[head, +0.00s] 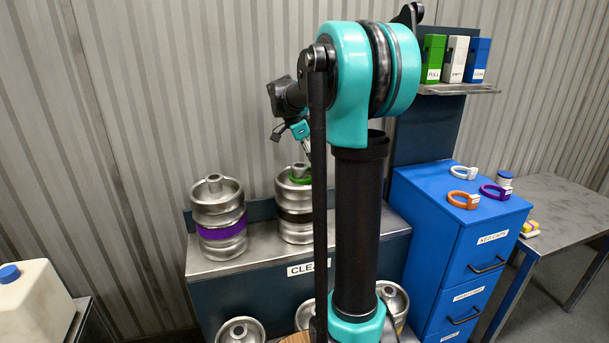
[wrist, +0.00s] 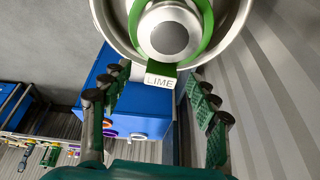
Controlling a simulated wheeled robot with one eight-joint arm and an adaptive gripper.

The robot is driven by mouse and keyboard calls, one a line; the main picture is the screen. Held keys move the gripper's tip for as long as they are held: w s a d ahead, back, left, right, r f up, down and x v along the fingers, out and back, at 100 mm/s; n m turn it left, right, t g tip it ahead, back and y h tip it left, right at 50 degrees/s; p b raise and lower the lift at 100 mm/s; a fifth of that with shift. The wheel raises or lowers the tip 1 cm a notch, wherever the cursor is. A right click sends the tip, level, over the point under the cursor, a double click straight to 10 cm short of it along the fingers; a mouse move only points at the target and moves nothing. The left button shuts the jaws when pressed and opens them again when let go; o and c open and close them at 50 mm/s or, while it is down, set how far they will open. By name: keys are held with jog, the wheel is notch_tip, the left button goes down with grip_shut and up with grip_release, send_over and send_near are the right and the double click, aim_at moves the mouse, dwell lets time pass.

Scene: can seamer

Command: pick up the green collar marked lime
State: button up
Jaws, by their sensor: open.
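The green collar (wrist: 203,30) is a ring lying around the silver neck on top of a steel keg, with a white tag reading LIME (wrist: 160,80) on its near side in the wrist view. In the head view the collar (head: 301,181) shows as a small green arc inside the rim of the dark-banded keg (head: 295,226). My gripper (wrist: 160,88) is open and empty, its green-padded fingers to the left and right of the tag, apart from it. In the head view my gripper (head: 306,146) is just above that keg, angled downward.
A purple-banded keg (head: 221,232) stands to the left on the same steel bench (head: 251,259). More kegs sit below. A blue cabinet (head: 421,190) at the right bears white (head: 463,171), orange (head: 463,200) and purple (head: 494,191) collars. A corrugated wall rises close behind the bench.

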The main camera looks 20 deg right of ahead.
jog(key=shift+d+f, duration=0.2)
jog(key=shift+f, duration=0.3)
grip_shut()
jog(key=shift+r, duration=0.15)
